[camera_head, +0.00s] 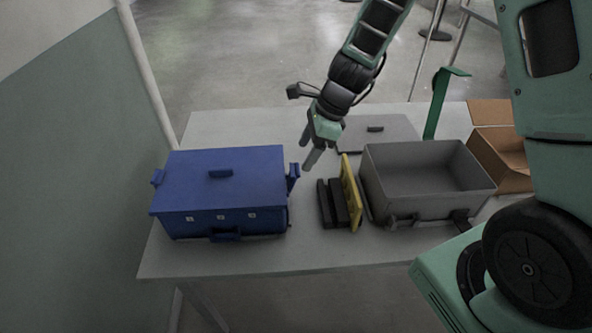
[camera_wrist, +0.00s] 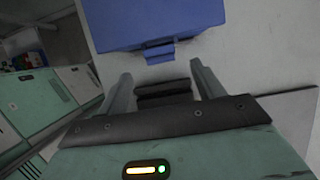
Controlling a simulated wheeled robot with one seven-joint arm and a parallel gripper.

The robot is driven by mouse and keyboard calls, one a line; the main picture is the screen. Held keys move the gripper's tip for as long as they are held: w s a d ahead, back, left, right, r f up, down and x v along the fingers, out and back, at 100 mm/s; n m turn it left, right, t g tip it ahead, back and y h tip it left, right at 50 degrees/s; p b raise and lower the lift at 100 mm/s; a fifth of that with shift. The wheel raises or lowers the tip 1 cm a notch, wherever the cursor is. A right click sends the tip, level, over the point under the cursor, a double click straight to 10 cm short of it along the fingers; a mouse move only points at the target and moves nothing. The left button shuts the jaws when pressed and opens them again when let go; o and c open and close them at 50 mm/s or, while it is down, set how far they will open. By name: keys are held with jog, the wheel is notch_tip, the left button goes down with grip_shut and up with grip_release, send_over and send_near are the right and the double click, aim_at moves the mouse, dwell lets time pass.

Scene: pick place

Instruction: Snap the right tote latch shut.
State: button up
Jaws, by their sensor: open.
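A blue tote (camera_head: 222,185) with its lid on stands on the left half of the table. Its right latch (camera_head: 293,177) sticks out from the right side in the head view and looks swung out from the wall. The latch also shows in the wrist view (camera_wrist: 160,53), on the tote's near edge, ahead of my fingers. A left latch (camera_head: 158,177) is on the opposite side. My gripper (camera_head: 308,157) is open and empty. It is above and just right of the right latch, apart from it, with the fingers pointing down.
Black items (camera_head: 332,203) and a yellow piece (camera_head: 351,192) stand on the table right of the blue tote. An open grey tote (camera_head: 372,201) is farther right, with a grey lid (camera_head: 395,129) behind it. A cardboard box (camera_head: 500,150) and green upright (camera_head: 436,106) stand at the right.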

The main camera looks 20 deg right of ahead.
aim_at(297, 168)
jog(key=x, duration=0.7)
jog(key=shift+b, duration=0.35)
